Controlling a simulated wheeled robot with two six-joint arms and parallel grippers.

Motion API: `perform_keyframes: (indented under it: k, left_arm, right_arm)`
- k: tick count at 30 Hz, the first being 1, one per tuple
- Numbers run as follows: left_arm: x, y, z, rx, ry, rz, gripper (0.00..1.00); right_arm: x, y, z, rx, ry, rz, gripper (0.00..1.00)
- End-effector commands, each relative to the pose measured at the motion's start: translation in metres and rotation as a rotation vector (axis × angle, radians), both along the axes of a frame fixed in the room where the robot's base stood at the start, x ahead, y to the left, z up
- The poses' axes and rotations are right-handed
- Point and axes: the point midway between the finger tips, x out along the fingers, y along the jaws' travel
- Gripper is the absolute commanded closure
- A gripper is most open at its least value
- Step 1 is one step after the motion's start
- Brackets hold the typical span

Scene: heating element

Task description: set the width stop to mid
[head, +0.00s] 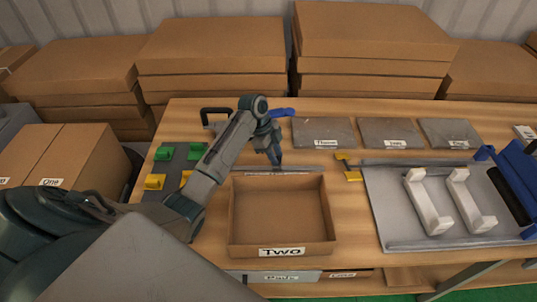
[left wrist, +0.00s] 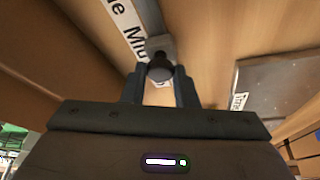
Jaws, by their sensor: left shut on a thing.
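My left gripper (head: 276,160) reaches down behind the open cardboard box labelled Two. In the left wrist view its two fingers (left wrist: 160,82) are closed around a dark round knob (left wrist: 159,66). The knob stands on a small grey block on a metal rail (left wrist: 150,18). A white label strip (left wrist: 122,22) runs beside the rail; part of a word and "Mi" can be read, and the rest is hidden by the gripper. In the head view the rail (head: 295,173) lies along the box's back edge, and the knob is hidden there. My right gripper is not in view.
The box Two (head: 281,249) stands just in front of the rail. Labelled grey plates (head: 325,130) lie behind to the right. A grey tray (head: 385,205) with two white brackets (head: 428,203) is at right. Green and yellow blocks (head: 154,181) are at left.

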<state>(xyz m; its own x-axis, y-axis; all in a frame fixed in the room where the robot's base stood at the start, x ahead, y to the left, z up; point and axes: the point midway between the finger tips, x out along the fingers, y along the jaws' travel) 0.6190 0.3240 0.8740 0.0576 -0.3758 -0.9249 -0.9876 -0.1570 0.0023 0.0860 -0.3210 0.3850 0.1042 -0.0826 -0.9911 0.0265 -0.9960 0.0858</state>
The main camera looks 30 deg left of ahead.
Motion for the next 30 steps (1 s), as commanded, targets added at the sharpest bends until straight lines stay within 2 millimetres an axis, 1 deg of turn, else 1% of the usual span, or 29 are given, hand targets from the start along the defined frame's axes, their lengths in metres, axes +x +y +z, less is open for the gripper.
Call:
perform_keyframes:
  k: [5,6,8,9,12,17,20,23,30]
  left_arm:
    - [0.001,0.0,0.002,-0.001,-0.004,0.001,1.0]
    - [0.001,0.0,0.002,-0.001,-0.006,0.0,0.72]
    - [0.001,0.0,0.002,-0.001,-0.006,0.0,0.6]
    - [0.001,0.0,0.002,-0.001,-0.005,0.0,0.52]
    - [0.001,0.0,0.001,-0.001,-0.003,0.0,0.52]
    - [0.0,0.0,0.001,-0.002,-0.003,0.0,0.52]
    - [0.0,0.002,0.004,-0.001,-0.003,0.0,0.52]
    - [0.0,0.007,0.015,0.0,-0.007,0.0,0.52]
    - [-0.002,0.026,0.059,0.001,-0.008,0.0,0.52]
  right_arm:
    - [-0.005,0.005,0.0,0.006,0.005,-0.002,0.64]
    - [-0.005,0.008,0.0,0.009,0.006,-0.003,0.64]
    - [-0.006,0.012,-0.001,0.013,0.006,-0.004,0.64]
    - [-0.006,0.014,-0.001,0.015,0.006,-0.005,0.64]
    - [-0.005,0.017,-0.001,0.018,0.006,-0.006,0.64]
    - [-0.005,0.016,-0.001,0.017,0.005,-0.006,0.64]
    - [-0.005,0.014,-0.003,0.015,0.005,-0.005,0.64]
    - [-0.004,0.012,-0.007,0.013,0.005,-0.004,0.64]
    - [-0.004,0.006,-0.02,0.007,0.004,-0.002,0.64]
